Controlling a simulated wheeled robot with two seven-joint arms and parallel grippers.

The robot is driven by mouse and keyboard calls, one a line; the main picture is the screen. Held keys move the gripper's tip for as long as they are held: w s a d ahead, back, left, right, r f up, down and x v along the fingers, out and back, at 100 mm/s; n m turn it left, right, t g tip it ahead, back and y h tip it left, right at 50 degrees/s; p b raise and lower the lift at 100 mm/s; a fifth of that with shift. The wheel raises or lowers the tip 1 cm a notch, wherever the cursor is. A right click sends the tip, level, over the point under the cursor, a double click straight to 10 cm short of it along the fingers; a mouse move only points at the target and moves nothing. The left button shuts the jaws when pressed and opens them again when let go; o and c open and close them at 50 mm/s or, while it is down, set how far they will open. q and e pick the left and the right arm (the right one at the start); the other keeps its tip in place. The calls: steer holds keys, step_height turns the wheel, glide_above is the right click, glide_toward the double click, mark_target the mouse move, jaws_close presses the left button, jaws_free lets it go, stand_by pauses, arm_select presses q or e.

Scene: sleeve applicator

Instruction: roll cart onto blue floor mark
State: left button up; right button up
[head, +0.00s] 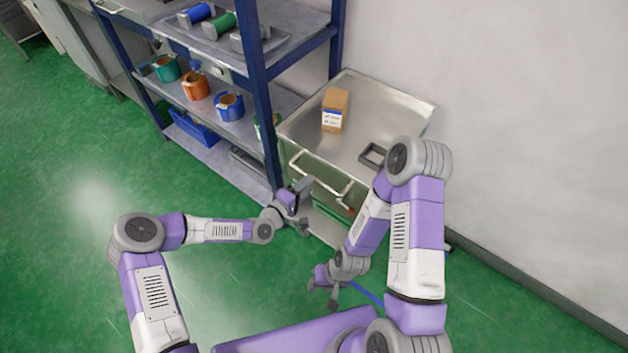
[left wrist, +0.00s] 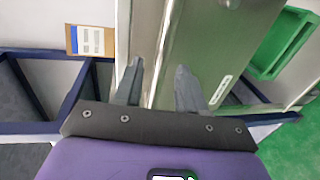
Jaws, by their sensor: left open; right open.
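The metal cart (head: 390,105) stands against the wall, right of the shelf rack, with a pale handle bar (head: 322,175) on its near side. A brown box (head: 335,110) and a dark square frame (head: 373,154) are on its top. My right gripper (head: 332,296) is open, lower and nearer to me. A strip of the blue floor mark (head: 367,293) shows beside it; my right arm hides part of the cart.
A blue-framed shelf rack (head: 262,100) with cups and spools stands directly left of the cart. The wall (head: 520,130) with its dark skirting closes off the right side. Green floor (head: 70,190) is clear at the left.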

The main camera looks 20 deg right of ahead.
arm_select(q)
steer(key=b+x, duration=0.1)
steer(key=x, duration=0.3)
steer(key=shift+w+d+f, duration=0.15)
steer(key=shift+w+d, duration=0.05)
steer(key=shift+d, duration=0.15)
jaws_close()
